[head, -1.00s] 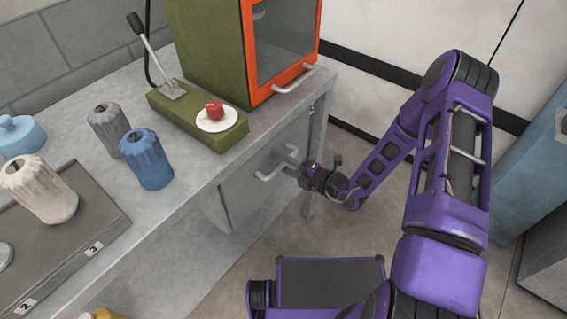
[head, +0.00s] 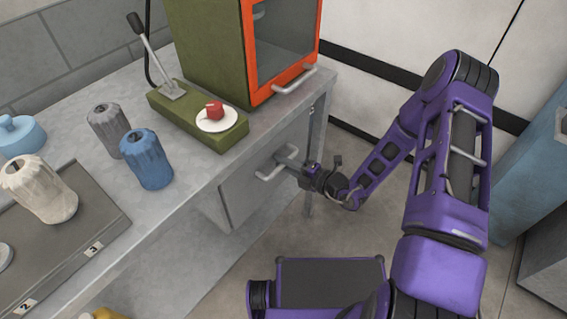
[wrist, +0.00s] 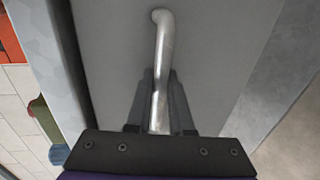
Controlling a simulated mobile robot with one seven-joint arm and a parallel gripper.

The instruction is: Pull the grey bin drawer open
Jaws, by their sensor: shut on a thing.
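The grey bin drawer (head: 242,198) is set under the workbench; its flat front faces my arm. I cannot tell whether it stands slightly out. Its pale metal bar handle (head: 268,174) sticks out from the front. My gripper (head: 302,168) is at the right part of this handle. In the wrist view, the two dark fingers of my gripper (wrist: 160,100) are shut on the handle (wrist: 163,45), one on each side of the bar. The grey drawer front (wrist: 215,50) fills the middle of that view. The inside of the drawer is hidden.
On the bench (head: 180,195) stand a green cabinet with an orange-framed door (head: 283,75), a green lever box with a red knob (head: 214,110), and blue (head: 147,160), grey (head: 107,128) and white bottles (head: 40,188). The floor (head: 340,235) before the drawer is clear.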

